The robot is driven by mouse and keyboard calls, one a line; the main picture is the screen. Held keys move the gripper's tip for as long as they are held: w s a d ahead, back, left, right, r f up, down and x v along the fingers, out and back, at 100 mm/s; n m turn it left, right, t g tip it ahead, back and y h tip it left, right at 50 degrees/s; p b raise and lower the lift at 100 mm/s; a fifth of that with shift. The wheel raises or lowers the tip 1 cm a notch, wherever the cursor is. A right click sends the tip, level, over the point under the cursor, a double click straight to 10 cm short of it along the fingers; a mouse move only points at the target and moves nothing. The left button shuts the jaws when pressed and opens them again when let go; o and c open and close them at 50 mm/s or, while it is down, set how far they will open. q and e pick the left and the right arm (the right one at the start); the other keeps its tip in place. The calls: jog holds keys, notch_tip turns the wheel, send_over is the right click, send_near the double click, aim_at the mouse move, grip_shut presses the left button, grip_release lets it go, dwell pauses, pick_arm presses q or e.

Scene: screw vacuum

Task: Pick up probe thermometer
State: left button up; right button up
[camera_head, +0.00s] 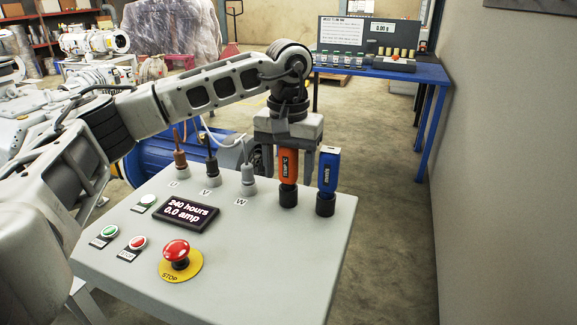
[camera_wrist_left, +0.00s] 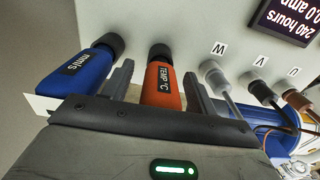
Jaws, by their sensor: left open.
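The probe thermometer is the orange handheld probe (camera_head: 288,166), standing upright in a black holder on the grey control panel. In the left wrist view the orange probe (camera_wrist_left: 165,88) carries a "TEMP °C" label. My left gripper (camera_head: 287,160) is above and around it, pointing down, with one finger on each side. In the wrist view its open fingers (camera_wrist_left: 160,84) straddle the probe, with a gap visible at least on the left side. My right gripper is not in view.
A blue probe (camera_head: 328,172) labelled "mm/s" stands close to the right in its own holder. The U, V, W terminals with cables, including the W terminal (camera_head: 248,183), are close to the left. A red stop button (camera_head: 176,251) and a display (camera_head: 186,212) are nearer.

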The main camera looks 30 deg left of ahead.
pick_arm(q)
jog(key=c, duration=1.1)
jog(key=shift+o, duration=0.2)
jog(key=shift+r, duration=0.15)
